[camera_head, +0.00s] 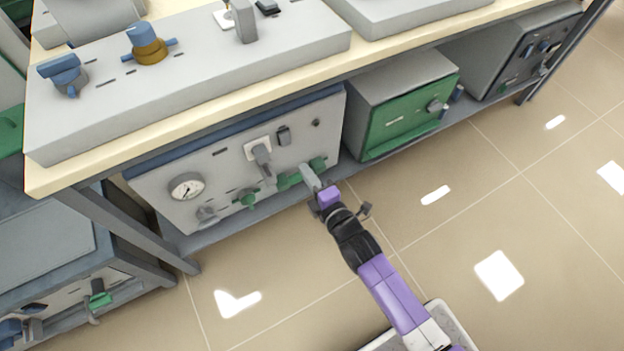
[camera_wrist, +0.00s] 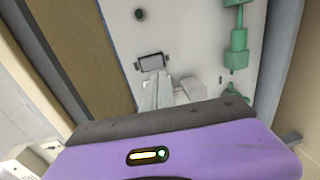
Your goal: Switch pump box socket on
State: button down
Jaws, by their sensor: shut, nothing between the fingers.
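The pump box (camera_head: 225,165) has a light front panel under the bench. It carries a plug in a white socket (camera_head: 258,150) and a small dark-framed switch (camera_head: 284,136) to the right of that socket. In the wrist view the dark-framed switch (camera_wrist: 152,62) lies just beyond my fingertips, with the pale plug (camera_wrist: 190,88) to their right. My gripper (camera_head: 306,172) is shut and empty, in front of the panel's right part, below the switch in the head view. I cannot tell whether the fingertips touch the panel. The switch's position is not clear.
The panel also has a gauge (camera_head: 187,188), green valve fittings (camera_head: 303,175) and a small dark knob (camera_head: 316,122). A green-fronted box (camera_head: 408,112) stands to the right on the lower shelf. A bench leg (camera_head: 130,235) is at left. The tiled floor is clear.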

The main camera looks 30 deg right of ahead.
aim_at(287, 145)
jog(key=w, duration=0.3)
jog(key=w+b, duration=0.1)
jog(key=w, duration=0.1)
jog(key=w+f+b, duration=0.1)
jog(key=w, duration=0.2)
jog(key=shift+w+f, duration=0.1)
jog(key=shift+w, duration=0.25)
jog(key=shift+w+t+b, duration=0.2)
jog(key=shift+t+b, duration=0.2)
jog(key=shift+b, duration=0.8)
jog(key=shift+s+f, duration=0.1)
